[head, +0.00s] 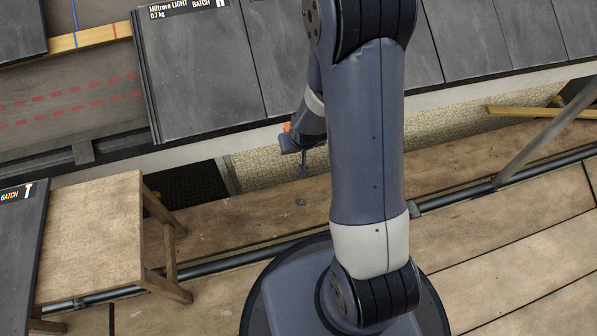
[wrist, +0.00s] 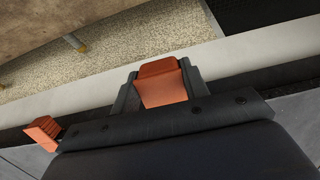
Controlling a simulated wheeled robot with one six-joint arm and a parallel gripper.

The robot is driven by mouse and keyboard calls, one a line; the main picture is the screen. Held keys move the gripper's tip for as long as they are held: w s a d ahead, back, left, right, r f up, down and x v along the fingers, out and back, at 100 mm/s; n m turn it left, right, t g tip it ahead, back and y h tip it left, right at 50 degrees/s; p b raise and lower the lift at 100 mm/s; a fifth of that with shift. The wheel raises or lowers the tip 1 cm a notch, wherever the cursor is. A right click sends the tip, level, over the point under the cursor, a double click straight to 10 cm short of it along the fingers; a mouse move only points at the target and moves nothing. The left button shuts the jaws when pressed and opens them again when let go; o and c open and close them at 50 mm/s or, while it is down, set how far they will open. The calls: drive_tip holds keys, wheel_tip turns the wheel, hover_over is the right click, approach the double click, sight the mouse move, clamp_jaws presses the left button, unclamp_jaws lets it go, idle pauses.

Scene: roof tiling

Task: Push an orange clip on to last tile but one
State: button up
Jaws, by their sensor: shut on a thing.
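In the wrist view my gripper (wrist: 161,96) is shut on an orange clip (wrist: 163,86), with a dark finger on each side of it. In the head view my gripper (head: 303,160) hangs below the lower edge of the tile row, left of my arm. A small orange patch shows there, but I cannot tell which clip it is. The leftmost tile of the row (head: 205,75) carries a label. The tile to its right (head: 275,50) is partly hidden by my arm. A second orange piece (wrist: 42,132) shows at the left in the wrist view; what it rests on is unclear.
Left of the row lies bare underlay (head: 70,100) with red dashes and a wooden batten (head: 90,38). A wooden stool (head: 90,235) stands lower left, beside another labelled tile (head: 20,245). A pale eaves board (head: 130,166) and a scaffold pipe (head: 460,196) run across.

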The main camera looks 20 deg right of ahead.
wheel_tip(320, 180, down, 6)
drive_tip(key=t+b, duration=0.1)
drive_tip(key=b, duration=0.3)
drive_tip(key=shift+w+r+p, duration=0.65)
drive_tip(key=shift+w, duration=0.3)
drive_tip(key=shift+w+r+p, duration=0.6)
drive_tip(key=shift+w+r, duration=0.05)
drive_tip(key=shift+w, duration=0.3)
drive_tip(key=shift+s+f+b, duration=0.1)
drive_tip(key=shift+b, duration=0.25)
drive_tip(key=shift+w+r+p, duration=0.25)
drive_tip(key=shift+w+r, duration=0.2)
drive_tip(key=shift+w, duration=0.25)
drive_tip(key=shift+w+r+p, duration=0.3)
drive_tip(key=shift+w+r, duration=0.15)
drive_tip(key=shift+w, duration=0.25)
drive_tip(key=shift+w+r+p, duration=0.25)
drive_tip(key=shift+w+r, duration=0.2)
drive_tip(key=shift+w, duration=0.25)
idle(1.7)
drive_tip(key=o, duration=1.5)
drive_tip(key=shift+s+f, duration=0.1)
drive_tip(key=shift+c, duration=0.2)
